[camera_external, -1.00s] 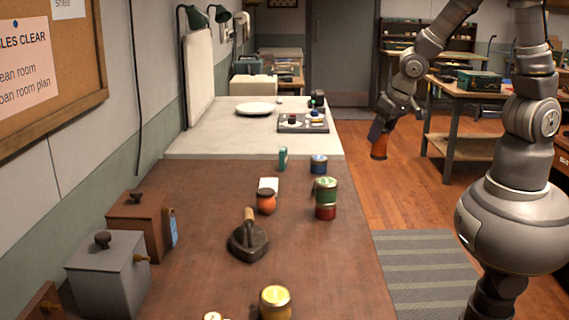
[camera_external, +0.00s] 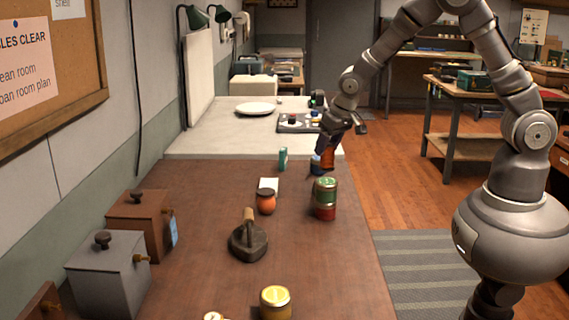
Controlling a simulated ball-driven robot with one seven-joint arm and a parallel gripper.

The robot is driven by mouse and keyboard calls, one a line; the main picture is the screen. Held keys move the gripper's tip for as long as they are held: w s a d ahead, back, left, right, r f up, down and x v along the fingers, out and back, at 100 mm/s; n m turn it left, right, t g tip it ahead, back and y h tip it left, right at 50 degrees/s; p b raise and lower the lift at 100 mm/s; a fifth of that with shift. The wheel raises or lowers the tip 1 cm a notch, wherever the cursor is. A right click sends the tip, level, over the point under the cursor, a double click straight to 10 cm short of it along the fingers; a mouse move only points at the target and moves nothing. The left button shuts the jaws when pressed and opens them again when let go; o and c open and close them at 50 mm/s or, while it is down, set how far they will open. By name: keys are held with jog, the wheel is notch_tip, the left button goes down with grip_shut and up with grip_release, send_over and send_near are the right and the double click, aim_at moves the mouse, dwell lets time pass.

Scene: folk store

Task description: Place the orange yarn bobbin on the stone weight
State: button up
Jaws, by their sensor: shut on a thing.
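The orange yarn bobbin (camera_external: 328,160) is held in my gripper (camera_external: 328,146), which is shut on it. A dark, wedge-shaped block with a wooden handle (camera_external: 248,241), seemingly the stone weight, sits on the brown table nearer the camera, left of and well apart from my gripper.
Green and red stacked tins (camera_external: 325,199) stand between bobbin and camera. A yellow-lidded tin (camera_external: 275,303) is in front. Boxes (camera_external: 110,270) line the left. Bare tabletop (camera_external: 325,265) lies right of the weight.

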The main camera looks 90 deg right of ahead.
jog(key=shift+w+d, duration=0.25)
jog(key=shift+w, duration=0.35)
jog(key=shift+f+b, duration=0.75)
jog(key=shift+f, duration=1)
jog(key=shift+f, duration=0.2)
jog(key=o, duration=1)
jog(key=shift+r, duration=0.1)
